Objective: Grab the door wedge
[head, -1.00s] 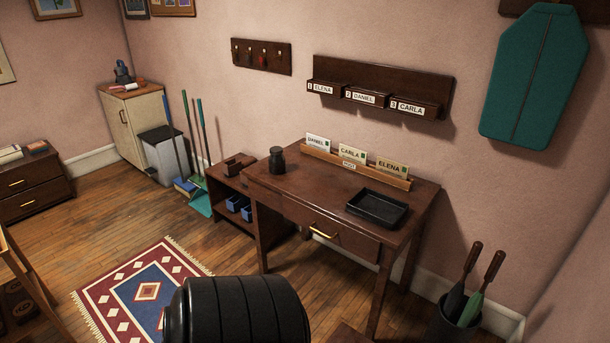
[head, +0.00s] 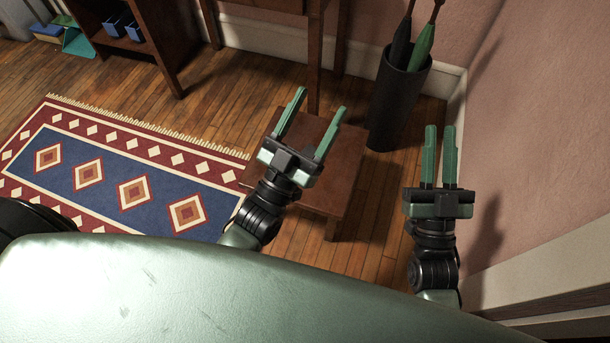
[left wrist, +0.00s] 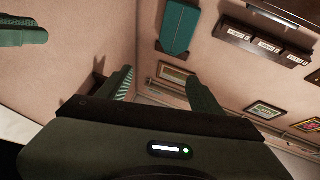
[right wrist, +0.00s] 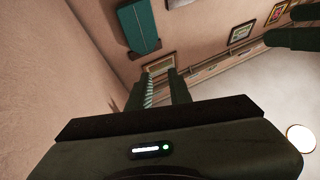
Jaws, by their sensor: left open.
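I cannot make out a door wedge in any current view. My left gripper (head: 321,101) is open and empty. In the head view it appears over a low brown wooden stool (head: 338,165). My right gripper (head: 440,130) is further right, near the pink wall, with its two green fingers close together and a narrow gap between them. Nothing shows between them. The left wrist view shows the left fingers (left wrist: 162,78) well apart. The right wrist view shows the right fingers (right wrist: 163,80) closer together. Both wrist views look toward the walls.
A dark cylindrical bin (head: 397,105) with green- and black-bladed tools stands beyond the stool. A patterned rug (head: 95,180) lies left on the wood floor. Desk legs and a low shelf (head: 135,50) with blue items are at the back. The right wall (head: 540,120) is close.

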